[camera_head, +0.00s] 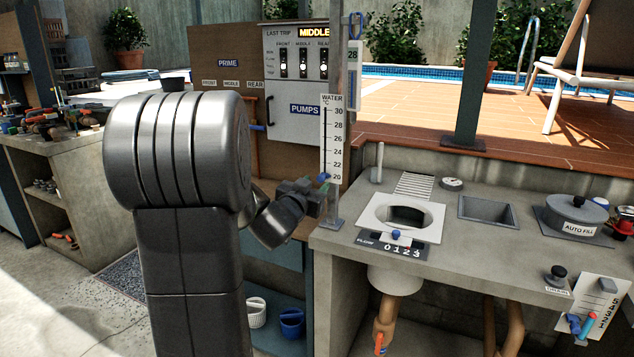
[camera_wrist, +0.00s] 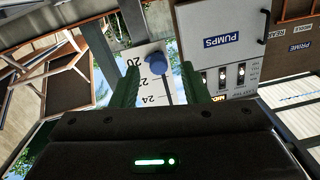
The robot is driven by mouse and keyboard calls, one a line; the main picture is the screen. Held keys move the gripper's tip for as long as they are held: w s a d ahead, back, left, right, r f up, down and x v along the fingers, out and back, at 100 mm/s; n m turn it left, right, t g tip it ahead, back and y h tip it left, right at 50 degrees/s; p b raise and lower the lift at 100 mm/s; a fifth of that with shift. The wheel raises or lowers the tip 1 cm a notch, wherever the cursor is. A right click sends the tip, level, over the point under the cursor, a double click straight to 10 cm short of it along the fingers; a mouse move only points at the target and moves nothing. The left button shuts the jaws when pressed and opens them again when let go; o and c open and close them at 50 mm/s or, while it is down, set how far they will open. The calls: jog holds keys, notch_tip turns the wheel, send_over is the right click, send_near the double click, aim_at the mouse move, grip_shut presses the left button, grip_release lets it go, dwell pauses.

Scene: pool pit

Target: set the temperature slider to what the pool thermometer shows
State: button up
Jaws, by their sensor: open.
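The temperature slider is a white upright scale marked WATER °C (camera_head: 332,120), numbered 20 at the bottom to 30 at the top. Its round blue knob (camera_wrist: 157,63) sits near the 20 end in the wrist view. My gripper (camera_head: 321,192) is at the bottom of the scale; in the wrist view its dark green fingers (camera_wrist: 160,62) stand open on either side of the knob. I cannot tell whether they touch it. A white hanging gauge with a blue hook (camera_head: 354,62), likely the pool thermometer, is up by the post; its reading is too small to tell.
The grey PUMPS box (camera_head: 299,80) is on the board behind the scale. A concrete counter (camera_head: 345,243) with a basin, a square sink and an AUTO FILL lid (camera_head: 577,207) lies to the right. A metal post stands beside the scale. The pool is beyond.

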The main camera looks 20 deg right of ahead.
jog(key=shift+x, duration=1.45)
jog(key=shift+s, duration=0.1)
jog(key=shift+c, duration=0.2)
grip_shut()
notch_tip(320, 180, up, 14)
jog(key=p, duration=1.3)
jog(key=shift+d+r, duration=0.1)
jog(key=shift+o, duration=0.2)
grip_release()
jog(key=b+v, duration=0.1)
jog(key=v, duration=1.3)
